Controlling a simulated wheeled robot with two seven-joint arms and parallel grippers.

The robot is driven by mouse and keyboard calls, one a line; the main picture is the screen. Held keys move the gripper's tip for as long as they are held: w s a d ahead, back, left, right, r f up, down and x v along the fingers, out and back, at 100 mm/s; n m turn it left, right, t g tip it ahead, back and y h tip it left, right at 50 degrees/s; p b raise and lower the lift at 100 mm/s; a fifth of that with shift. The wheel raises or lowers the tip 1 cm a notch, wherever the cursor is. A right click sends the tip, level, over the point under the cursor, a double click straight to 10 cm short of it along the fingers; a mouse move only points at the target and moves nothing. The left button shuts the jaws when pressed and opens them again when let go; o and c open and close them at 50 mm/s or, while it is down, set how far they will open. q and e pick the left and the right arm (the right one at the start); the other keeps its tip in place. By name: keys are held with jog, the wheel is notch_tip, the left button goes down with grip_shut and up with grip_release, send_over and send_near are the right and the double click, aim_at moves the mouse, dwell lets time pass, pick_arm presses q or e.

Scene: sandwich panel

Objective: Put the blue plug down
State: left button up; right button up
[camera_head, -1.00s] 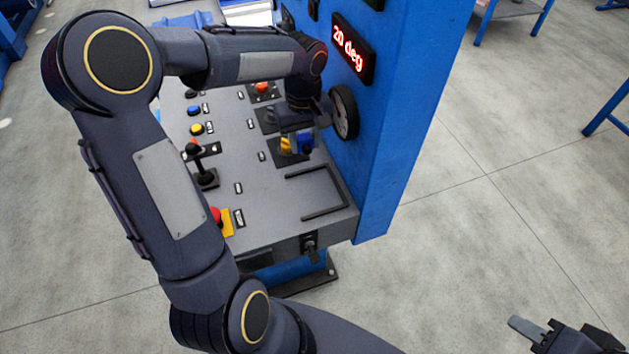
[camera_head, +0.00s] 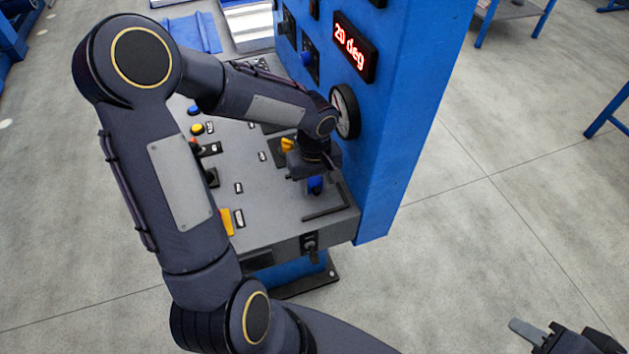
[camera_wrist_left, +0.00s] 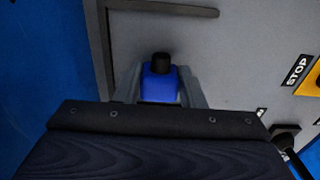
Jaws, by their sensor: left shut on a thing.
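The blue plug (camera_head: 315,185) is below my left gripper (camera_head: 314,180) at the right part of the grey panel. In the left wrist view the plug (camera_wrist_left: 160,82) has a black end and sits between the two fingers of my left gripper (camera_wrist_left: 160,88), which is shut on it. The plug is over the panel area framed by a dark bracket-shaped edge (camera_head: 340,205); I cannot tell whether it touches the panel. My right gripper (camera_head: 545,335) shows only in part at the bottom right corner, and its opening is unclear.
Buttons and a yellow stop plate (camera_head: 226,221) lie to the left.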

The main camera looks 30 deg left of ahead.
aim_at(314, 182)
pick_arm(q)
jog(key=shift+f+b, duration=0.35)
jog(key=shift+b, duration=0.1)
jog(key=o, duration=1.1)
jog(key=shift+r, duration=0.1)
jog(key=shift+w+r+p, duration=0.1)
jog(key=shift+r+p, duration=0.5)
jog(key=shift+r, duration=0.05)
notch_tip(314, 182, up, 11)
jog(key=s+d+m+t+h, duration=0.1)
jog(key=s+m+t, duration=0.1)
jog(key=s, duration=0.3)
jog(key=s+d+r+m+t+h, duration=0.1)
jog(key=s+m, duration=0.2)
jog(key=s, duration=0.3)
jog(key=s+d+r+m+t+h, duration=0.1)
jog(key=s+m+t, duration=0.1)
jog(key=s, duration=0.4)
jog(key=shift+d+r+m+t+h+p, duration=0.3)
jog(key=shift+d+m+h+p, duration=0.1)
jog(key=shift+m, duration=0.3)
